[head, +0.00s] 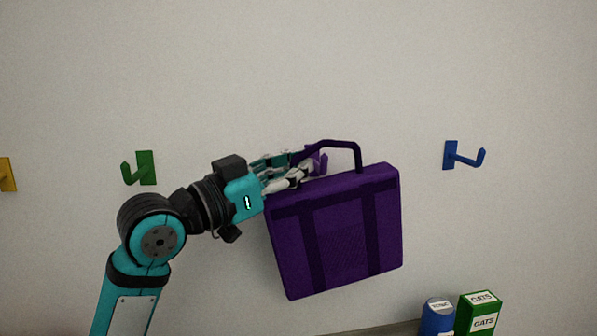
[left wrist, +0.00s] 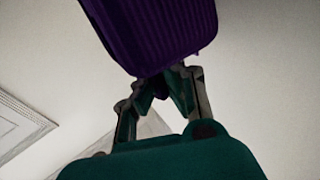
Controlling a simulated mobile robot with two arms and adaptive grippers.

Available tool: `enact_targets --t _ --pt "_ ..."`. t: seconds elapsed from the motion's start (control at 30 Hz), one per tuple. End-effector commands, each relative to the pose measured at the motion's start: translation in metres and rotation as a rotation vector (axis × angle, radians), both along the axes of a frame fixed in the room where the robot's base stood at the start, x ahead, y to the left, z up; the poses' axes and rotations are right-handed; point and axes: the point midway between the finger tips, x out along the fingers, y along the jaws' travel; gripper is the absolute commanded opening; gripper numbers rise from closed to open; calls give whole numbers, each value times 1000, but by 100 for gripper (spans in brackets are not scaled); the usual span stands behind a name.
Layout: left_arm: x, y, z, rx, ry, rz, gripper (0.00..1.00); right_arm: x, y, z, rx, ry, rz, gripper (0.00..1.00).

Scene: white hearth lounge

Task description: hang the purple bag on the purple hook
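The purple bag (head: 336,235) is a boxy case with dark straps and a dark top handle (head: 357,155). It is in the air in front of the wall, tilted with its left side lower. My left gripper (head: 297,172) is at the left part of the handle and looks shut on it; the fingertips are partly hidden. The purple hook (head: 321,162) shows just behind the handle, beside the fingertips; I cannot tell whether the handle touches it. In the left wrist view the bag (left wrist: 155,30) covers the ends of the fingers (left wrist: 165,82). My right gripper is not in view.
A green hook (head: 146,168) is on the wall at left, a blue hook (head: 452,156) at right and a yellow hook (head: 7,175) at the far left edge. A blue canister (head: 437,318) and a green oats box (head: 480,314) stand below at right.

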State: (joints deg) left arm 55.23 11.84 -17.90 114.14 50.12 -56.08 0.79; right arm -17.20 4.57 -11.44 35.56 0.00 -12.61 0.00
Motion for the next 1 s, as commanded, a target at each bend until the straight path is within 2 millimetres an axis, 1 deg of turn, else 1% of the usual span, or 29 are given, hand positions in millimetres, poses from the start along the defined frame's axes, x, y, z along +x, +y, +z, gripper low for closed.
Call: enact_targets --t 0.1,0.43,0.7,1.0 --pt "7 2 0 -2 -1 1 0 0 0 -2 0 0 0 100" --pt "17 4 -19 -1 -2 2 0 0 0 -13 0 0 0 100" --pt "19 4 -28 0 -1 1 0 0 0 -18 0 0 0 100" --pt "19 4 -29 -1 -2 1 0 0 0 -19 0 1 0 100"
